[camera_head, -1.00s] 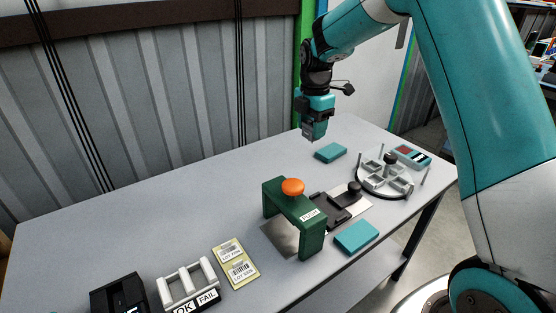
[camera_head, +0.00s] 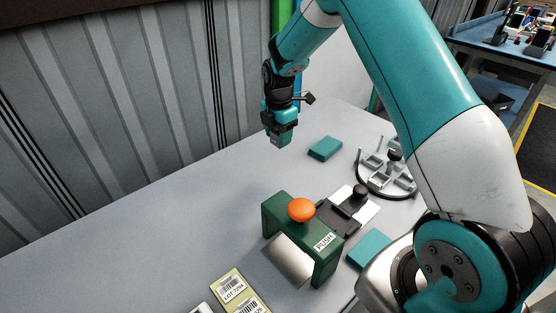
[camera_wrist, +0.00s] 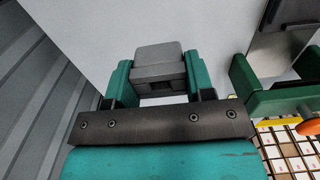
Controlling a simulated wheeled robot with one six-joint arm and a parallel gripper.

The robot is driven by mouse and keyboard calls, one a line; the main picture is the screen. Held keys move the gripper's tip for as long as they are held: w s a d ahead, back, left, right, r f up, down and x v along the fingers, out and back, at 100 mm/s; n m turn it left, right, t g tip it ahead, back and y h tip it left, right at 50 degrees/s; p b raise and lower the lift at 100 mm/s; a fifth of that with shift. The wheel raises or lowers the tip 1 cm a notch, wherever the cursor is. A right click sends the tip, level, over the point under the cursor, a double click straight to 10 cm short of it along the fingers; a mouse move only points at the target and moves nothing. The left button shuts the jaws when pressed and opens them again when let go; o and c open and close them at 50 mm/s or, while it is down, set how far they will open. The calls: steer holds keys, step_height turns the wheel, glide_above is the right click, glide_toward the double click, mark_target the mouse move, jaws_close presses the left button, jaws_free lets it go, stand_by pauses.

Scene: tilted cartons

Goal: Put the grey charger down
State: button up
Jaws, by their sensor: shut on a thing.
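The grey charger (camera_wrist: 158,60) is a small block between the two teal fingers in the wrist view. My gripper (camera_wrist: 160,72) is shut on it, one finger on each side. In the head view my gripper (camera_head: 279,140) points down above the far left part of the grey table (camera_head: 180,215), left of a teal block (camera_head: 325,148). The charger is small and hard to make out there. It appears to be above the table, but I cannot tell the exact gap.
A green push frame with an orange knob (camera_head: 301,209) stands near the middle. Beside it are a black fixture (camera_head: 345,212), a second teal block (camera_head: 369,248) and a round fixture (camera_head: 388,178). A yellow label card (camera_head: 238,290) lies in front. The table's left part is clear.

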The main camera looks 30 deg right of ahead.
step_height(320, 180, down, 10)
steer(key=shift+r+p, duration=0.1)
steer(key=shift+p, duration=0.35)
steer(key=shift+f, duration=0.25)
steer(key=o, duration=0.9)
steer(key=shift+r, duration=0.15)
